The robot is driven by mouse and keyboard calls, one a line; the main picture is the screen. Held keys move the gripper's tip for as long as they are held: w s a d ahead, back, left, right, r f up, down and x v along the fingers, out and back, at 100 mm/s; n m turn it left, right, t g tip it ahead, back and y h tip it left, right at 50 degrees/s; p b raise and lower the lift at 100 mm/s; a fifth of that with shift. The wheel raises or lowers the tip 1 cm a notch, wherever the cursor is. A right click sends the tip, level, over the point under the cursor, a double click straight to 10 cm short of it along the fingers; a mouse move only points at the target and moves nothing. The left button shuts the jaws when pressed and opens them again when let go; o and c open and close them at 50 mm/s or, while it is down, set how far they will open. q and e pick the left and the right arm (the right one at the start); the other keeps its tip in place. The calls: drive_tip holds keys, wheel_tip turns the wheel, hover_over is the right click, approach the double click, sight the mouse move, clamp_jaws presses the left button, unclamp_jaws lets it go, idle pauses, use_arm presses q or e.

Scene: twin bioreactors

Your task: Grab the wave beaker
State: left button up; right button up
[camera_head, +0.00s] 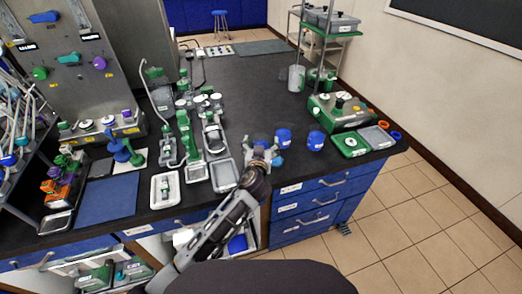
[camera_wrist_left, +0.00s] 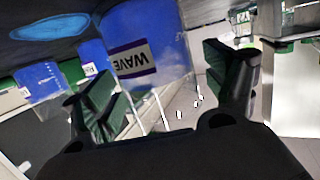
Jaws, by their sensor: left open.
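The wave beaker (camera_wrist_left: 150,35) is a clear vessel with blue contents and a white, purple-edged label reading WAVE, which appears upside down in the left wrist view. My left gripper (camera_head: 262,153) is over the front edge of the black bench in the head view, by a small cluster of blue beakers. In the left wrist view, its two dark fingers (camera_wrist_left: 155,75) are spread, with the wave beaker showing between and beyond them. I cannot tell whether they touch it. The label cannot be read in the head view. My right gripper is not in view.
Two blue beakers (camera_head: 283,137) and (camera_head: 316,140) stand right of my left gripper. Another labelled blue beaker (camera_wrist_left: 40,82) shows at the wrist view's left. A grey tray (camera_head: 223,175) lies left of the gripper. A green-and-grey device (camera_head: 340,108) stands right. The bench behind is clear.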

use_arm(q)
drive_tip(key=shift+c, duration=0.2)
drive_tip(key=c, duration=1.1)
wheel_tip(320, 180, up, 10)
idle(0.4)
idle(0.4)
